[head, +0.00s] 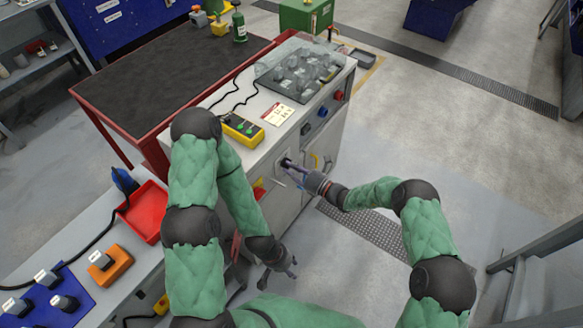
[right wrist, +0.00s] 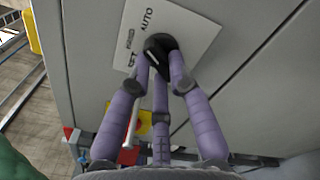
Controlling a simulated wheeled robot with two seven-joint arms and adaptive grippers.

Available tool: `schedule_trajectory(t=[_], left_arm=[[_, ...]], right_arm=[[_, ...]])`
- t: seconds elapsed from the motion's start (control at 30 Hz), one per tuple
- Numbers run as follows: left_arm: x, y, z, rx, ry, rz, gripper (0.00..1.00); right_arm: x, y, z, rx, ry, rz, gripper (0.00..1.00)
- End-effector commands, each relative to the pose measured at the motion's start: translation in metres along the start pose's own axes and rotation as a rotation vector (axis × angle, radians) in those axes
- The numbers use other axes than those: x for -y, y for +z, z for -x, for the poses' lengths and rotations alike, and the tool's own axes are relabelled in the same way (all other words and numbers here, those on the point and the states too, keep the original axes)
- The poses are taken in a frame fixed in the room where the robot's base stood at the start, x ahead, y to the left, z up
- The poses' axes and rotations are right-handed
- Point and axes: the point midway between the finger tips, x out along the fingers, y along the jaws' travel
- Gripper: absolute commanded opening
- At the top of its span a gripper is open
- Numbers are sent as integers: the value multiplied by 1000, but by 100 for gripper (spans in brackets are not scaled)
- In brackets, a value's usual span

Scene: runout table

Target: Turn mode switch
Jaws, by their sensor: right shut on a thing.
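The mode switch (right wrist: 160,45) is a black rotary knob on a pale label plate (right wrist: 190,25) on the grey cabinet front. The plate reads AUTO and has other words that are hard to read. My right gripper (right wrist: 162,68) has its purple fingers closed around the knob, and the fingers hide part of it. In the head view my right gripper (head: 290,165) reaches the cabinet's front face from the right. My left gripper (head: 288,268) hangs low in front of the cabinet, away from the switch and touching nothing I can see; its finger opening is too small to tell.
The grey cabinet (head: 225,95) carries a yellow pendant box (head: 242,129), a clear cover (head: 297,72) over several knobs, and a red button (head: 339,95). A red-framed table (head: 165,75) stands behind. A red tray (head: 146,212) lies at left.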

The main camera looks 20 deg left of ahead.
Motion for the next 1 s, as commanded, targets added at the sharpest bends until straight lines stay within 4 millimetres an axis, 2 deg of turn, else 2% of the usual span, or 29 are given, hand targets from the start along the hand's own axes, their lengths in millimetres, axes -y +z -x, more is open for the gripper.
schedule_trajectory(t=[0.33,0.9,0.93,1.0], left_arm=[[-1,0,3,0,0,0,40],[-1,0,3,0,0,0,40],[-1,0,3,0,0,0,40],[-1,0,3,0,0,0,40]], right_arm=[[0,0,0,0,-2,-152,0],[0,0,1,0,-3,-182,0],[0,0,1,0,-3,-182,26],[0,0,1,0,-2,-181,44]])
